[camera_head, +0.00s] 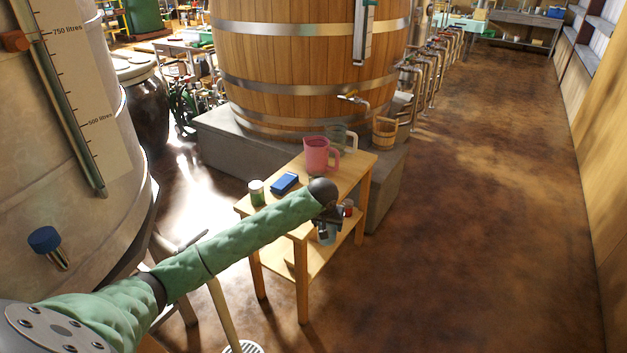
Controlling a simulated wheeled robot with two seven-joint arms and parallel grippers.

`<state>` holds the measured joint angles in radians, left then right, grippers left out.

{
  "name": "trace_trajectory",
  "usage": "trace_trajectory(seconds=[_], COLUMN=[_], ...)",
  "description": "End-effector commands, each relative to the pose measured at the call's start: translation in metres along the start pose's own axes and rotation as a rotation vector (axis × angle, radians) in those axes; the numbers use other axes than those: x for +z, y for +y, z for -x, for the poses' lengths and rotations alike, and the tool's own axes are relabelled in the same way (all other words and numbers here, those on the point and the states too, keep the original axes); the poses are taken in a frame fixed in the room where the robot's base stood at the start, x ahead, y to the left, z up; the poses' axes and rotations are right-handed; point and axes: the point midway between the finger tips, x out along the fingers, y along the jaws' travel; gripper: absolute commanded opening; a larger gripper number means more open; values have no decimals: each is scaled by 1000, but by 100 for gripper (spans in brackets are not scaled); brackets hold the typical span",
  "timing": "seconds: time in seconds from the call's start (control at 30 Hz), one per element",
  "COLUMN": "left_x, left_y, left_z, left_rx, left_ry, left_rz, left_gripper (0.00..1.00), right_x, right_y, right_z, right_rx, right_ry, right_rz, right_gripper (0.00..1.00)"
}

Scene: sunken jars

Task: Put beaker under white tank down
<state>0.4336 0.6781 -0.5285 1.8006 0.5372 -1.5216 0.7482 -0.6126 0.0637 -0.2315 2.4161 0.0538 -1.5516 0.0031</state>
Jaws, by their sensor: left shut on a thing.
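The white tank (75,190) fills the left side, with a litre scale on its front and a blue-capped fitting low down. My left arm in a green sleeve reaches across to the small wooden table. My left gripper (328,218) is at the table's right edge, mostly hidden behind its dark wrist, and shut on a small pale, clear beaker (326,237). The beaker shows just below the wrist, in front of the table's open side; its upper part is hidden. My right gripper is out of view.
On the wooden table (350,170) stand a pink jug (317,156), a clear jug (347,138), a blue box (284,183) and a green-and-white jar (257,193). A wooden vat (300,60) on a stone plinth stands behind. The brown floor at right is clear.

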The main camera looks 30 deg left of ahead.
Motion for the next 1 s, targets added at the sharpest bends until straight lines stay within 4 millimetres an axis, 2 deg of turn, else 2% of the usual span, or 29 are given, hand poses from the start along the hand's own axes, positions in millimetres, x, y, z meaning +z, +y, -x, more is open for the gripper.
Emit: trace_trajectory(seconds=[0.03, 0.2, 0.4, 0.67, 1.0], left_x=[-18, -61, -95, -109, -110], left_y=[-7, -29, -46, -60, -109], left_z=[4, 14, 24, 25, -7], left_rx=[-6, -24, -38, -44, -46], left_ry=[4, 3, 2, -1, -2], left_rz=[15, 56, 89, 104, 104], left_gripper=[32, 32, 32, 32, 32], right_x=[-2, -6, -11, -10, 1], right_y=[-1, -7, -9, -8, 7], right_z=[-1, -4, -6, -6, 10], right_rx=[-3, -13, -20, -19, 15], right_ry=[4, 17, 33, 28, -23], right_rz=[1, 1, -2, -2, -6], right_gripper=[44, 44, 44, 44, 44])
